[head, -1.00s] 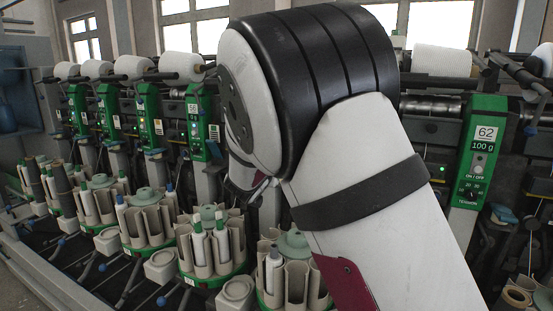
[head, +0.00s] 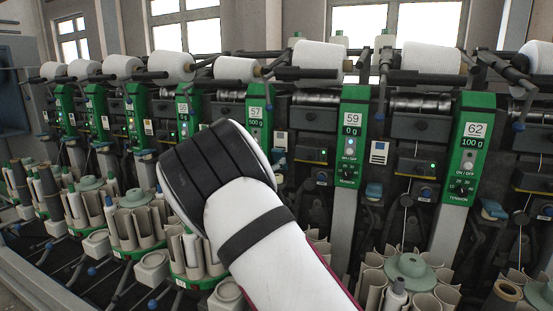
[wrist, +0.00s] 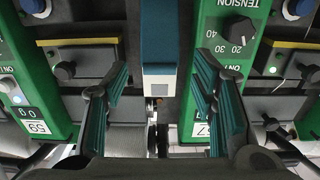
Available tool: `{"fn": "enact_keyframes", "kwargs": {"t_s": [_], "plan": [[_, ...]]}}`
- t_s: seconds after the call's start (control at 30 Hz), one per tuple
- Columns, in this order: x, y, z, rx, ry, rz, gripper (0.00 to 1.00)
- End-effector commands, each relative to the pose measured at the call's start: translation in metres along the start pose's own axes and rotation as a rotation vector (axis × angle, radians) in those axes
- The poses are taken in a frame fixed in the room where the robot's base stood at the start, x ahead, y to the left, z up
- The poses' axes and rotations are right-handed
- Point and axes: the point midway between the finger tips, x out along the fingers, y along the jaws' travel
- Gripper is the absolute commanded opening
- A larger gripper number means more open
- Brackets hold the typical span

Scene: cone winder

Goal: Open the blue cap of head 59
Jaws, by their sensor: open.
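The green panel marked 59 (head: 351,135) stands right of centre in the head view, reading 0 g. In the wrist view this panel (wrist: 35,85) is at the left, upside down. A blue cap (wrist: 158,28) on a white body lies between it and the 57 panel (wrist: 222,60).
The panel marked 62 (head: 470,150) stands at the right. White yarn cones (head: 318,58) sit along the top bar. Beige bobbin holders (head: 408,270) stand in front below. Dark yellow-topped boxes (wrist: 80,62) flank the gripper.

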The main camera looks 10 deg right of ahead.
Motion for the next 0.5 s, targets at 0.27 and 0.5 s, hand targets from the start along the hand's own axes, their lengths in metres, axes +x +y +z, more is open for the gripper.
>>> {"fn": "enact_keyframes", "kwargs": {"t_s": [0.27,0.5], "plan": [[0.043,0.000,0.001,0.000,0.001,0.001,0.52],[0.054,0.000,0.000,0.000,0.000,0.000,0.52]]}}
